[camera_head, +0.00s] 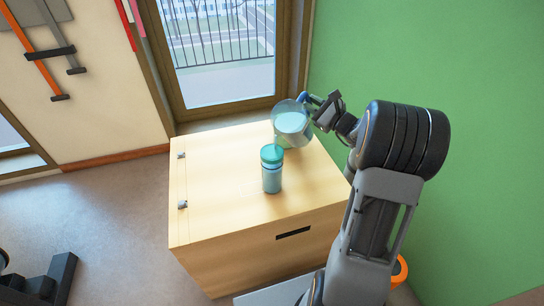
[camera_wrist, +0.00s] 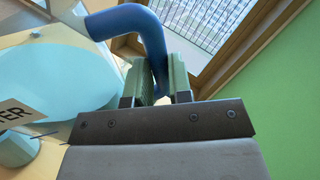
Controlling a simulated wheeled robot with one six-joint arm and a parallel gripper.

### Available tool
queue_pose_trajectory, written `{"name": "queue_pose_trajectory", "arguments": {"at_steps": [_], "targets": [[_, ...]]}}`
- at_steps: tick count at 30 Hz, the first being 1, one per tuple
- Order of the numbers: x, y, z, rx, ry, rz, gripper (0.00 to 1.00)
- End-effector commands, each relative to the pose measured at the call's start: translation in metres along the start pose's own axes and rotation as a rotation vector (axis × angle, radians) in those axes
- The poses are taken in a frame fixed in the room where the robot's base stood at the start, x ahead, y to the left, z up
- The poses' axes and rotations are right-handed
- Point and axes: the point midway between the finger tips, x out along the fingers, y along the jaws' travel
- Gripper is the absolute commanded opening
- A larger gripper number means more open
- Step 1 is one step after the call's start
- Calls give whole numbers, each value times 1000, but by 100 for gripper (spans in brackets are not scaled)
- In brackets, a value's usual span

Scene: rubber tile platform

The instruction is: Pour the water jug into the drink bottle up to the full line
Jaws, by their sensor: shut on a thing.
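The clear water jug (camera_head: 291,123) holds pale blue water. It appears tilted, just behind and to the right of the drink bottle (camera_head: 271,173). My gripper (camera_head: 314,104) is shut on the jug's blue handle; in the wrist view the handle (camera_wrist: 150,32) runs between the green finger pads of my gripper (camera_wrist: 160,82). The jug body (camera_wrist: 65,68) fills the left of that view, with part of a label ending in "TER". The bottle stands upright on the wooden box, teal at the top with a dark band. I see no clear stream of water, and the bottle's level and full line cannot be made out.
The wooden box (camera_head: 215,205) has free top surface left of and in front of the bottle. A green wall (camera_head: 440,60) is close on the right. A window (camera_head: 220,50) is behind the box. An orange ring-shaped thing (camera_head: 400,270) lies low at the right.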

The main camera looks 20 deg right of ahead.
Motion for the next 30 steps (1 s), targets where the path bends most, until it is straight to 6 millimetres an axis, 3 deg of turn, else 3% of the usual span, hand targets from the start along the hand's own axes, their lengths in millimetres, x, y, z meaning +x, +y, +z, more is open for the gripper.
{"name": "queue_pose_trajectory", "arguments": {"at_steps": [30], "targets": [[1, -3, 6, -31, -10, -2, 0]]}}
